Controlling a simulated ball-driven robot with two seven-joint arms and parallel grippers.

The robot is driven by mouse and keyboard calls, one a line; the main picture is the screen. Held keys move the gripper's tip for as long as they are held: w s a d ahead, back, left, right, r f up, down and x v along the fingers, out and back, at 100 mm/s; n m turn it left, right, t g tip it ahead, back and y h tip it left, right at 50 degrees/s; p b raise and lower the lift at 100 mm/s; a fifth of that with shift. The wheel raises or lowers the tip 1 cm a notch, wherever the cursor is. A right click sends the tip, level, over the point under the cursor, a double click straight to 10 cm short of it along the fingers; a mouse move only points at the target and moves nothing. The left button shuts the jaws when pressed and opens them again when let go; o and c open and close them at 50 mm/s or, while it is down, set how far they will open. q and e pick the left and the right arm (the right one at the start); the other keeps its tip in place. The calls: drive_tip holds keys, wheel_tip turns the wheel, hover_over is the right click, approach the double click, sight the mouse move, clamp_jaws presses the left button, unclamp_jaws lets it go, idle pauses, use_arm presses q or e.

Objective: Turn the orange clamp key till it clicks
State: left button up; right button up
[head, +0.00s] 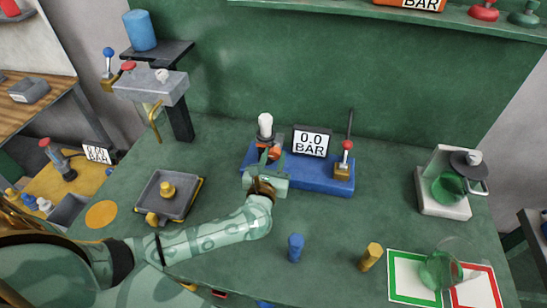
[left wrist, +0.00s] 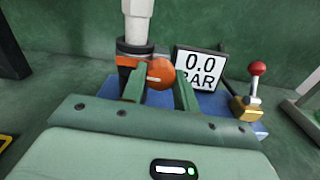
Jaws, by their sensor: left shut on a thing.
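The orange clamp key (left wrist: 160,73) is at the foot of a white upright cylinder (left wrist: 138,25) on the blue base. My left gripper (left wrist: 160,85) has its two green fingers on either side of the key's round end and is shut on it. In the head view, my left gripper (head: 267,174) reaches the blue base (head: 312,174) from the front and hides part of the orange key (head: 267,151). The white cylinder (head: 265,125) stands upright behind it. The display (head: 311,142) beside it reads 0.0 BAR. My right gripper is not in view.
A red-knobbed lever (head: 345,157) stands at the right of the blue base. A blue peg (head: 296,247) and a yellow peg (head: 371,256) stand in front. A grey tray (head: 170,207) is left of my arm; a scale-like stand with a green flask (head: 447,188) is at right.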

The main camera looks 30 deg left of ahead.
use_arm(q)
drive_tip(key=shift+r+m+p, duration=0.1)
drive_tip(key=shift+m+p, duration=0.6)
drive_tip(key=shift+m, duration=0.4)
drive_tip(key=m+p, duration=0.2)
drive_tip(key=m, duration=0.1)
drive_tip(key=shift+m, duration=0.3)
drive_tip(key=m+p, duration=0.2)
drive_tip(key=m, duration=0.2)
drive_tip(key=shift+m+p, duration=0.45)
drive_tip(key=shift+m, duration=0.45)
drive_tip(key=o, duration=1)
drive_tip(key=shift+s, duration=0.15)
